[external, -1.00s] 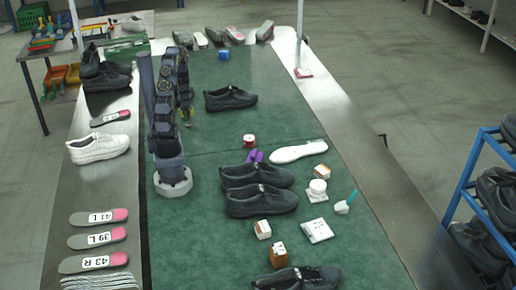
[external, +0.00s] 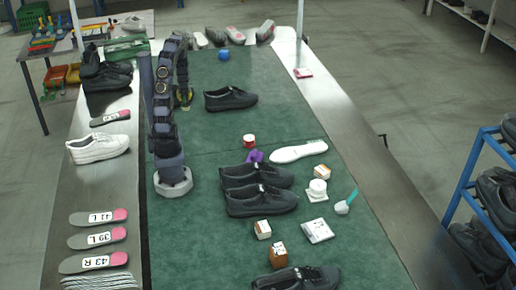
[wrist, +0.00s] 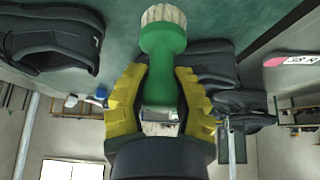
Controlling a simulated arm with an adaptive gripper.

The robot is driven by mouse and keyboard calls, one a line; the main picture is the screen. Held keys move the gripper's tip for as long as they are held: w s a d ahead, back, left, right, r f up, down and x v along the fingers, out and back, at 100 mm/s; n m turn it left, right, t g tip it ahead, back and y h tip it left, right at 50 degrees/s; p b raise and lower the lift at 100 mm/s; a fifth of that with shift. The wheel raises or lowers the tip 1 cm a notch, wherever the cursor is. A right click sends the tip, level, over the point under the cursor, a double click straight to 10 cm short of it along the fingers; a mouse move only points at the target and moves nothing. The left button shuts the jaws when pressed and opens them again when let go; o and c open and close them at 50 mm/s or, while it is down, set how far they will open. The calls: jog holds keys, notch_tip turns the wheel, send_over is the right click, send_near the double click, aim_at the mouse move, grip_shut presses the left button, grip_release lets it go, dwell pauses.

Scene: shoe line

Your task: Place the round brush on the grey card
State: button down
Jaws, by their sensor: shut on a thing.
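The round brush (wrist: 163,38) has a green handle and a round head of cream bristles. In the wrist view my gripper (wrist: 162,90) has its yellow fingers closed on the handle, with the bristle head pointing to the top of the picture. In the external view my gripper (external: 183,97) hangs beside my arm, left of a black shoe; the brush is too small there to make out. I cannot pick out a grey card for certain. A pale flat square (external: 317,230) lies on the green surface near the front, but its colour looks whitish.
A black shoe (external: 230,98) is close to my gripper's right. A blue ball (external: 224,54) lies farther back. Two black shoes (external: 262,202), a white insole (external: 299,151) and small boxes (external: 262,229) fill the front half. Green surface between the single shoe and the red-white tin (external: 249,141) is mostly clear.

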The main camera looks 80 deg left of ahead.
jog(key=shift+r, duration=0.25)
jog(key=w+d+r+m+t+h, duration=0.15)
jog(key=w+d+m, duration=0.35)
jog(key=w, duration=0.5)
jog(key=w+d+r+m+t+h, duration=0.1)
jog(key=w+d+m+t, duration=0.15)
jog(key=w+d, duration=0.55)
jog(key=w+d+r+m+t+h, duration=0.15)
jog(key=w+d+m, duration=0.3)
jog(key=w, duration=0.75)
jog(key=w+d+m+h, duration=0.2)
jog(key=w+d+m, duration=0.35)
jog(key=d, duration=0.65)
jog(key=w+d+m+h, duration=0.3)
jog(key=d+m, duration=0.5)
jog(key=d, duration=1.4)
jog(key=s+d+m+g+h, duration=0.15)
jog(key=s+d+m, duration=0.3)
jog(key=d, duration=0.65)
jog(key=s+d+m+g+h, duration=0.1)
jog(key=s+d+m+g, duration=0.3)
jog(key=d, duration=0.7)
jog(key=t, duration=0.1)
send_over(319, 232)
notch_tip(319, 232, down, 10)
jog(key=shift+s+r, duration=0.1)
jog(key=shift+r, duration=0.05)
jog(key=shift+f, duration=1.55)
